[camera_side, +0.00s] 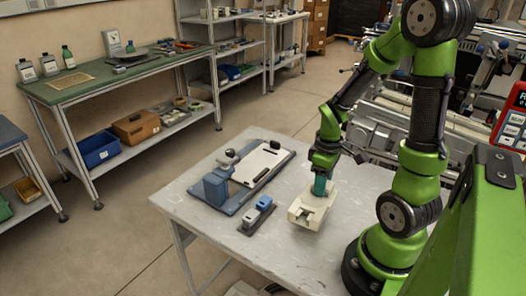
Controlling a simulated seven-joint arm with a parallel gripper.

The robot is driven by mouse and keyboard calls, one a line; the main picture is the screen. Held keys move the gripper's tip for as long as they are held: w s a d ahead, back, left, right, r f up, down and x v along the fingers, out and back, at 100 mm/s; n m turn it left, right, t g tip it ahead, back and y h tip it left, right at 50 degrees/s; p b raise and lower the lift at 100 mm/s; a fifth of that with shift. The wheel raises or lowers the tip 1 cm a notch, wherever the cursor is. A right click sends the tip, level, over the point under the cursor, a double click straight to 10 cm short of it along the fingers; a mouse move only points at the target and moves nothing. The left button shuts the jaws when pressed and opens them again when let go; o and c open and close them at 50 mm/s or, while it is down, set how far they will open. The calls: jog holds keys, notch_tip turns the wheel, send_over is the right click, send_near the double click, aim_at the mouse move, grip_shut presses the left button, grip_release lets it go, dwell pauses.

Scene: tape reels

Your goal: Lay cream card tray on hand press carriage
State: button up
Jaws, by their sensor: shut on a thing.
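The cream card tray (304,212) is at the middle of the grey table, a shallow block with a recess and raised end. My gripper (319,188), with teal fingers, points down at the tray's back part and is shut on it; the fingertips are partly hidden. I cannot tell whether the tray touches the table or is slightly above it. The hand press (217,187), blue-grey, stands to the left of the tray.
The grey table (200,226) has bare room at the front. Green-topped benches and shelves stand well behind on the left.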

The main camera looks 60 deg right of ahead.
jog(key=w+d+r, duration=0.2)
jog(key=w+r, duration=0.1)
jog(key=w, duration=0.9)
send_over(264, 156)
jog(key=shift+s+a+f+m, duration=0.1)
jog(key=shift+s+f+m, duration=0.1)
jog(key=shift+f, duration=0.25)
jog(key=shift+s+f+m, duration=0.1)
jog(key=shift+f+m, duration=0.1)
jog(key=shift+f, duration=0.2)
jog(key=shift+w, duration=0.2)
jog(key=shift+w+f, duration=0.1)
jog(key=shift+f, duration=1.7)
jog(key=o, duration=1.2)
jog(key=shift+f, duration=0.15)
